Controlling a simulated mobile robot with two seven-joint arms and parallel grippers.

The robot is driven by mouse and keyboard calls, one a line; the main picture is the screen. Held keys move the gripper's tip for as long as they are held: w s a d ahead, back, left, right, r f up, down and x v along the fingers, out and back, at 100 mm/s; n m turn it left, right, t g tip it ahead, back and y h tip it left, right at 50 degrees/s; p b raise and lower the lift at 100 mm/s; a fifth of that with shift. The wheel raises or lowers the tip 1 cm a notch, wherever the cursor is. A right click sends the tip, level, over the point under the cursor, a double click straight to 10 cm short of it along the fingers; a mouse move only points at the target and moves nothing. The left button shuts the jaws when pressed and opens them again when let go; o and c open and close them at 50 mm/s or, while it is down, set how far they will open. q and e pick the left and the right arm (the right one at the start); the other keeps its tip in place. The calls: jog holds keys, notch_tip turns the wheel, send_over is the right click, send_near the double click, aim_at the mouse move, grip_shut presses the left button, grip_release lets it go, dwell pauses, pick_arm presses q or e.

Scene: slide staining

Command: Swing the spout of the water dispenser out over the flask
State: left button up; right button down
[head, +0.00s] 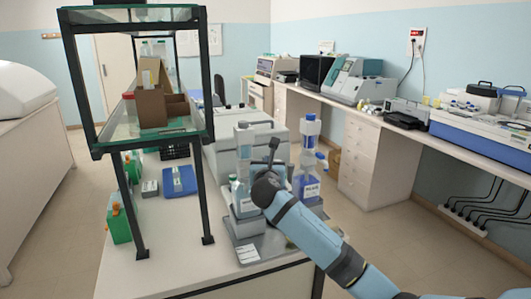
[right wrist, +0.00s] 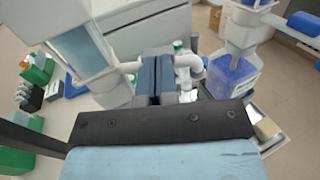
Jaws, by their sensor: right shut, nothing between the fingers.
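My right gripper (head: 273,150) reaches in from the lower right, between two tall bottle-topped units on a grey tray (head: 270,245). Its fingers are shut and empty; they also show in the right wrist view (right wrist: 155,75). A white elbow-shaped pipe, which looks like the spout (right wrist: 188,68), is just right of the fingers; I cannot tell whether they touch. The left unit (head: 243,140) has a pale body and stands partly behind my gripper. The right unit (head: 310,135) has a container of blue liquid (head: 309,188) below. I cannot make out the flask for certain. My left gripper is out of view.
A black-framed glass shelf (head: 95,85) stands over the left of the table, holding a brown box (head: 150,105). A blue tray (head: 180,182) and green bottles (head: 118,220) sit below. A large pale instrument (head: 220,150) is behind the units.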

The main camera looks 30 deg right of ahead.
jog(key=n+t+y+p, duration=0.1)
jog(key=w+d+n+y+p, duration=0.1)
jog(key=y+p, duration=0.1)
jog(key=d+n+t+y+p, duration=0.1)
jog(key=shift+w+r+t+y+p, duration=0.15)
jog(key=shift+w+t+y+p, duration=0.1)
jog(key=shift+t+y+p, duration=0.05)
jog(key=shift+w+d+p, duration=0.25)
jog(key=shift+w+p, duration=0.1)
jog(key=shift+p, duration=0.1)
jog(key=shift+f, duration=0.2)
